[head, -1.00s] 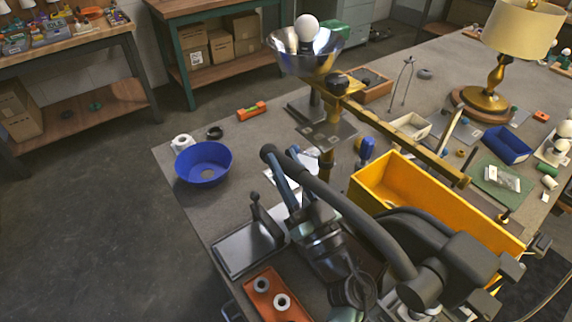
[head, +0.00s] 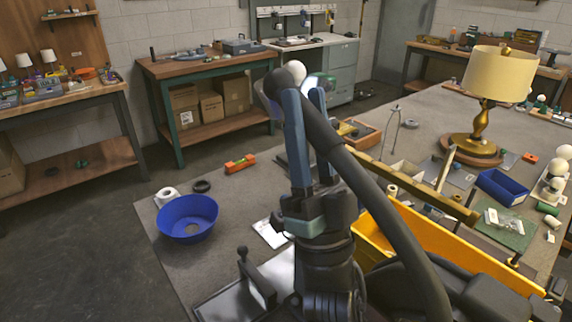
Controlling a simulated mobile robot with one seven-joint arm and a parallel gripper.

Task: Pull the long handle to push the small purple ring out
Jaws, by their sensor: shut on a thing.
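A long dark handle (head: 378,190) curves in the head view from a rounded end near the picture's upper middle down to the lower right. My gripper (head: 304,97) has blue fingers pointing up. It is shut on the long handle near its rounded upper end, one finger seen on each side of the bar. The exact contact is partly covered by the handle itself. The foot of the handle and its mechanism are mostly hidden at the lower right. I cannot make out the small purple ring.
A yellow bin (head: 455,258) stands close to the right of the handle. A blue bowl (head: 188,218) and an orange level (head: 240,164) lie left on the bench. A brass lamp with a cream shade (head: 499,75) stands at the back right. A bulb (head: 295,71) shows behind my gripper.

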